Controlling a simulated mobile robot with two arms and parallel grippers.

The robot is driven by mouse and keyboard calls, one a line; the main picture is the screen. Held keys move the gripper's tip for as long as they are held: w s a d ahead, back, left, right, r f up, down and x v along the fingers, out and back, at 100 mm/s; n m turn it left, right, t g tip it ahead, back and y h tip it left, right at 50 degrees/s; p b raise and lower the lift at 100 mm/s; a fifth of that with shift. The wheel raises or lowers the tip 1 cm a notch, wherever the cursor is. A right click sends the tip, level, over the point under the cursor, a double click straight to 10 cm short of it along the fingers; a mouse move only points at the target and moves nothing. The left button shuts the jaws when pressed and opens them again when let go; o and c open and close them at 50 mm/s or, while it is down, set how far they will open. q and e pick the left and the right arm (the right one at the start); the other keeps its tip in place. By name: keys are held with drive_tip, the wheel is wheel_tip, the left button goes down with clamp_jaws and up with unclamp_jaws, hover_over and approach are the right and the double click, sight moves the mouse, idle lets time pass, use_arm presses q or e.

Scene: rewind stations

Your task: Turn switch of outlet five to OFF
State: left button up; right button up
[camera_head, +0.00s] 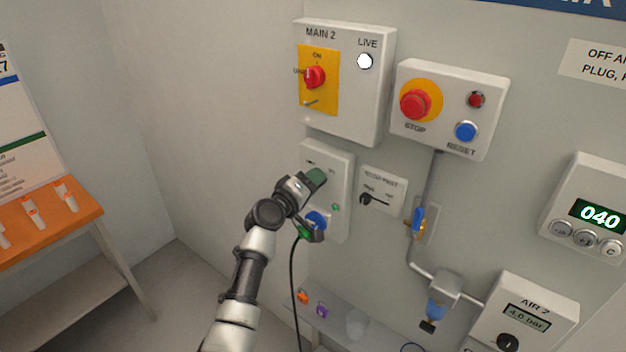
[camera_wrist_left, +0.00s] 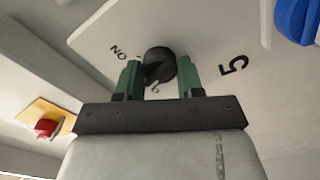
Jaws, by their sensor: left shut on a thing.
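The outlet five box (camera_head: 343,190) is a pale panel on the wall below the MAIN 2 box. In the left wrist view its plate (camera_wrist_left: 205,35) carries a "5" and an "ON" mark. Its switch is a round black knob (camera_wrist_left: 159,64), hidden behind my gripper in the head view. My left gripper (camera_head: 316,178) is at the upper part of the box. In the wrist view its green fingers (camera_wrist_left: 159,80) stand on both sides of the knob, shut on it. The knob's exact pointing direction is unclear. My right gripper is not in view.
A blue socket (camera_head: 316,219) is low on the box, with a green plug and black cable (camera_head: 296,275) beside it. The MAIN 2 box (camera_head: 348,100) is above. A small dial plate (camera_head: 383,190) is to the right. An orange-topped table (camera_head: 60,245) stands left.

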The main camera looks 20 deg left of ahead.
use_arm(q)
drive_tip(key=n+p, duration=0.1)
drive_tip(key=n, duration=0.4)
drive_tip(key=shift+f, duration=0.1)
idle(0.4)
drive_tip(key=o, duration=0.9)
drive_tip(key=b+v, duration=0.1)
drive_tip(key=v, duration=1)
drive_tip(key=shift+w, duration=0.1)
